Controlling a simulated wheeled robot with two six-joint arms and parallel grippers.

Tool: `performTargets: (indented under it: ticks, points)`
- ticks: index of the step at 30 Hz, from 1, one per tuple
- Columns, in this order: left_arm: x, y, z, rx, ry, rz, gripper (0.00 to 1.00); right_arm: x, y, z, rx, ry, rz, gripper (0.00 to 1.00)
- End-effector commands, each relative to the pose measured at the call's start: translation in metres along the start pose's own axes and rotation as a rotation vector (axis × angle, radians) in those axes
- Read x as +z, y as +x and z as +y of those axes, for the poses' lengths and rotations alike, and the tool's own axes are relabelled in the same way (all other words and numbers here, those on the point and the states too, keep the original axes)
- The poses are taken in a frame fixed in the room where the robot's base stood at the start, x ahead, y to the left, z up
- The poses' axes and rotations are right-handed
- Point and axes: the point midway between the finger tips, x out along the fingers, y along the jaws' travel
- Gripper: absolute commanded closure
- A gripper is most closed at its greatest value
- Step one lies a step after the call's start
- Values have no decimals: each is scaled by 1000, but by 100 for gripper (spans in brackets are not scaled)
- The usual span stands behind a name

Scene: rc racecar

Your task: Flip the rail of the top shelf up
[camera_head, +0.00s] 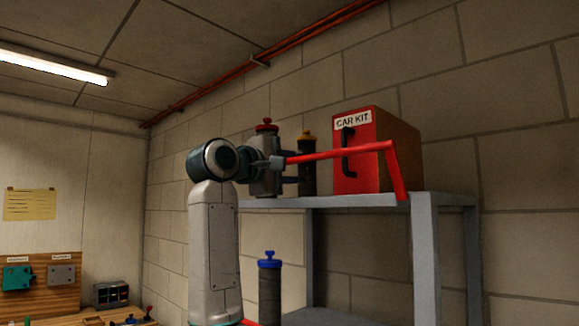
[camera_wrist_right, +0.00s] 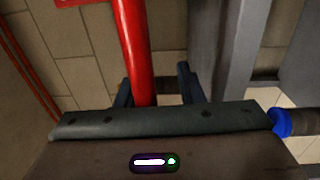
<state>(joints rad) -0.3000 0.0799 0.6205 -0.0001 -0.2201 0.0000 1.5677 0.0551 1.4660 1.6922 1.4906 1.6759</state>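The red rail (camera_head: 340,153) of the top shelf (camera_head: 375,202) is raised above the shelf's front edge. Its long bar runs roughly level, and a short arm slopes down to the shelf's right front corner. My right gripper (camera_head: 280,162) is at the rail's left part. In the right wrist view the rail (camera_wrist_right: 135,45) passes between the two dark fingers of my gripper (camera_wrist_right: 157,88). It lies close to the left finger, with a gap to the right finger, so the gripper looks open around it. My left gripper is not in view.
A red CAR KIT box (camera_head: 360,165), a red-capped bottle (camera_head: 264,130) and an orange-capped bottle (camera_head: 307,140) stand on the top shelf behind the rail. A blue-capped bottle (camera_head: 269,285) stands lower down. A workbench (camera_head: 95,317) is at the left.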

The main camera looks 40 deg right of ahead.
Motion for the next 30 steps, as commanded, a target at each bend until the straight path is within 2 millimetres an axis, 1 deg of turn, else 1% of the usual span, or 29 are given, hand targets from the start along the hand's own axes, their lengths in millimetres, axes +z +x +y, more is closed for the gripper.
performTargets:
  ticks: [5,8,14,18,21,25,30]
  points:
    - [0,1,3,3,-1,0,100,0,-2,1,1,2,3,66]
    - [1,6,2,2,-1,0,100,-1,-11,-1,1,2,5,66]
    - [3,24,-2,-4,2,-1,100,0,-49,-3,1,3,6,66]
    - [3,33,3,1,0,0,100,0,-76,-4,-1,2,6,66]
    - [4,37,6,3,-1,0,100,0,-90,-2,-2,3,5,66]
    - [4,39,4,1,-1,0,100,1,-100,-1,-1,2,3,66]
    - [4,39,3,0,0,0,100,1,-102,0,-2,1,0,66]
